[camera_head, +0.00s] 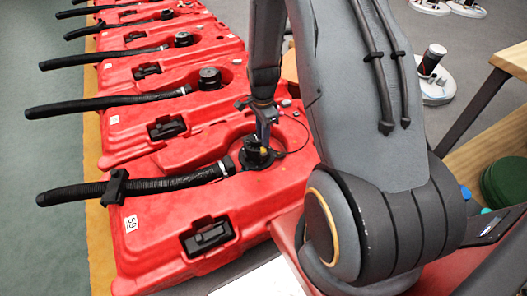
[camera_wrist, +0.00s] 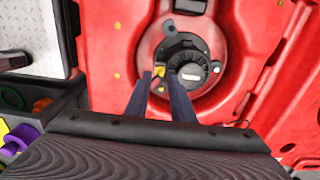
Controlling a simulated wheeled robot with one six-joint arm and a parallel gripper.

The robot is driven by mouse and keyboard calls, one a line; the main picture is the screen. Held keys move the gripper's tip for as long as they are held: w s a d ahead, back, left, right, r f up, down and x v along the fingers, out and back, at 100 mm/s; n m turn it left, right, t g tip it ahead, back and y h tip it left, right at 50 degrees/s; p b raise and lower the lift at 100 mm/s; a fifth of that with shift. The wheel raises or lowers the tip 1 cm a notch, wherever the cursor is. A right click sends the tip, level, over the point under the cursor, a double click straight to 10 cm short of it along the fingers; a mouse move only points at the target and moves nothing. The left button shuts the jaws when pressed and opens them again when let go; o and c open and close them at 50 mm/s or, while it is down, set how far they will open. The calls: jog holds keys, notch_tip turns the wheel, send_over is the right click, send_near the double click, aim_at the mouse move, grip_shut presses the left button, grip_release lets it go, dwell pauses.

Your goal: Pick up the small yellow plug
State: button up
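The small yellow plug (camera_wrist: 159,71) shows in the wrist view at the edge of a round black cap (camera_wrist: 193,70) in a recess of the red tank. In the head view a bit of yellow (camera_head: 263,150) shows by the black fitting (camera_head: 254,154) on the nearest tank. My gripper (camera_wrist: 159,77) is open. Its two fingertips stand apart, one to each side of the plug in the wrist view, with gaps visible. I cannot tell the exact height between them. In the head view my gripper (camera_head: 265,136) points down just above the fitting.
The nearest red tank (camera_head: 160,240) carries a black hose (camera_head: 130,187) and a thin cable loop. More red tanks stand in a row behind it. A wooden-topped table (camera_head: 510,60) is at right. A dark bin with coloured rings (camera_wrist: 28,138) is at lower left in the wrist view.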

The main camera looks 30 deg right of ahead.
aim_at(263, 149)
notch_tip(263, 149, down, 5)
jog(key=shift+f+b, duration=0.1)
jog(key=shift+b, duration=0.65)
jog(key=shift+c, duration=0.2)
grip_shut()
notch_tip(263, 149, up, 10)
jog(key=p, duration=0.3)
